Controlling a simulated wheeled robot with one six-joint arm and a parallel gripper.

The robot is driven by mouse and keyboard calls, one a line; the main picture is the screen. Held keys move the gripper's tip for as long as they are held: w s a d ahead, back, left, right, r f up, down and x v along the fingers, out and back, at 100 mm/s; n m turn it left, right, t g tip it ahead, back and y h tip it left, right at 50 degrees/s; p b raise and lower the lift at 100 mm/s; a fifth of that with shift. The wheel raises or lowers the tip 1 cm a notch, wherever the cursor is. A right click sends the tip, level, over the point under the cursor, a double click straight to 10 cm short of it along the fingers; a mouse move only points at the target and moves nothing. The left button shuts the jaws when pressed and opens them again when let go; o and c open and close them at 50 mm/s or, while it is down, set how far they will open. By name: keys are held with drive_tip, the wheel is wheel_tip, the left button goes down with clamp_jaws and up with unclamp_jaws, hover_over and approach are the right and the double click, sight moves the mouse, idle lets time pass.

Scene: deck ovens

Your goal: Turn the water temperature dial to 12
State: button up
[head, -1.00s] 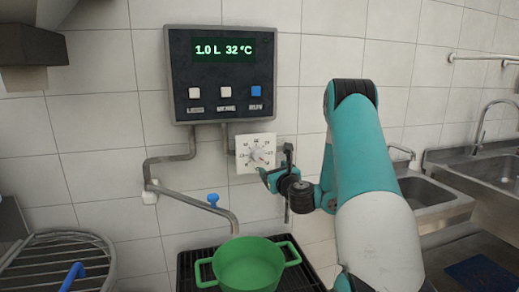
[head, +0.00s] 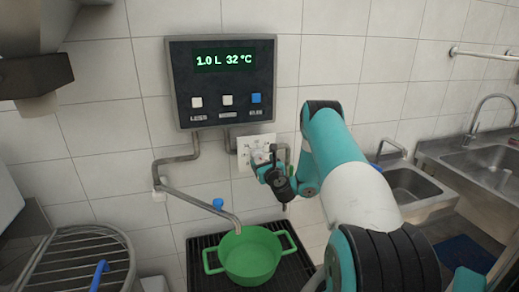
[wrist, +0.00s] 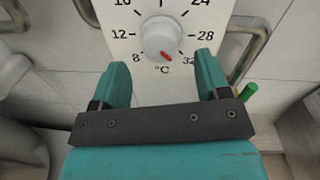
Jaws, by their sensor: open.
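The water temperature dial (wrist: 163,38) is a round white knob on a white plate (head: 257,139) on the tiled wall. In the wrist view its red pointer is at the lower right, close to the 32 mark; 8, 12, 24 and 28 also show. My gripper (wrist: 163,72) is open, its teal fingers just below the knob, one to each side and apart from it. In the head view my gripper (head: 264,168) covers most of the dial. The dark display panel (head: 222,82) above reads 1.0 L 32 °C.
A green pot (head: 250,258) stands on a black grate under a pipe spout with a blue handle (head: 218,203). Pipes run close beside the dial plate. Metal sinks (head: 408,188) lie to the right and a round metal rack (head: 75,262) at the lower left.

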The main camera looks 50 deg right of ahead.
sight(259, 157)
drive_tip(key=shift+p+x, duration=0.95)
drive_tip(key=shift+x, duration=1.25)
drive_tip(key=c, duration=0.9)
